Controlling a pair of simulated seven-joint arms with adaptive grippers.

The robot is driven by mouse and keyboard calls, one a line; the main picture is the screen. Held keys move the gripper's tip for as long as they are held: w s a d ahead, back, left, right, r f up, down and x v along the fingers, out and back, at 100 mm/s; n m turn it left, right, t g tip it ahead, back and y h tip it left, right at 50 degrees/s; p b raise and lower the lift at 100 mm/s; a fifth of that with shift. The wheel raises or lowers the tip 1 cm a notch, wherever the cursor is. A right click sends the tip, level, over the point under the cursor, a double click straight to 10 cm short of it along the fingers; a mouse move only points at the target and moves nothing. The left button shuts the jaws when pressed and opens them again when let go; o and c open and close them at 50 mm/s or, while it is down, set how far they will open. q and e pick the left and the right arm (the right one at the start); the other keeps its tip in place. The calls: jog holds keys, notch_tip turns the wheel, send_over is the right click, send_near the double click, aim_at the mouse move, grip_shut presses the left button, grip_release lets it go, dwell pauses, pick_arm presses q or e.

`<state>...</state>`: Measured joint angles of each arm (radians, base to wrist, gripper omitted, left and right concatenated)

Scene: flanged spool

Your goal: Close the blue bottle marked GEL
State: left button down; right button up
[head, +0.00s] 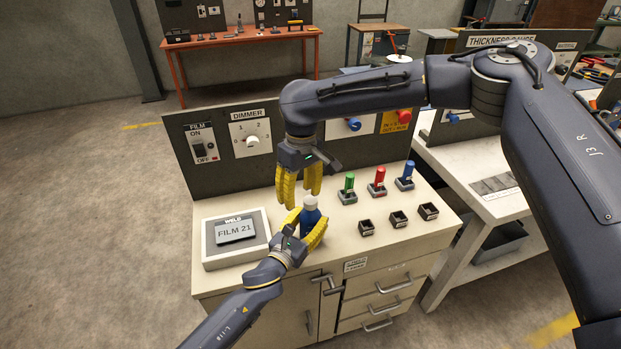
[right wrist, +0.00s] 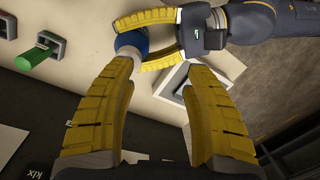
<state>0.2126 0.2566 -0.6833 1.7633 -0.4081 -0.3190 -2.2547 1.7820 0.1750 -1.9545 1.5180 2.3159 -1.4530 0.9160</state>
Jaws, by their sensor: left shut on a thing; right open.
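The blue bottle (head: 310,217) stands upright on the bench top with a whitish cap (head: 310,202) at its top. Its label is not readable, and I cannot tell how tightly the cap sits. My left gripper (head: 307,230) is shut around the bottle's body. The bottle also shows in the right wrist view (right wrist: 131,38), between the left gripper's yellow fingers. My right gripper (head: 300,196) is open and points down, just above and slightly left of the bottle in the head view. Its yellow fingers are empty in the right wrist view (right wrist: 158,78), with one tip close to the cap.
Green (head: 349,183), red (head: 379,176) and blue (head: 408,171) pegs stand in holders at the right, with small black sockets (head: 398,219) in front. The panel (head: 225,150) with switch and dimmer rises behind.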

aim_at(311, 200)
jog(key=n, duration=0.4)
jog(key=w+d+r+n, duration=0.1)
jog(key=n, duration=0.3)
jog(key=w+n, duration=0.1)
jog(key=n, duration=0.4)
jog(key=shift+d+r, duration=0.25)
jog(key=shift+d, duration=0.15)
jog(key=n, duration=0.3)
jog(key=w+d+n, duration=0.1)
jog(key=shift+w+r+t+h, duration=0.1)
jog(key=shift+r+t+h, duration=0.2)
jog(key=shift+t, duration=0.1)
jog(key=shift+f, duration=0.1)
jog(key=shift+f, duration=3.95)
jog(key=shift+c, duration=0.2)
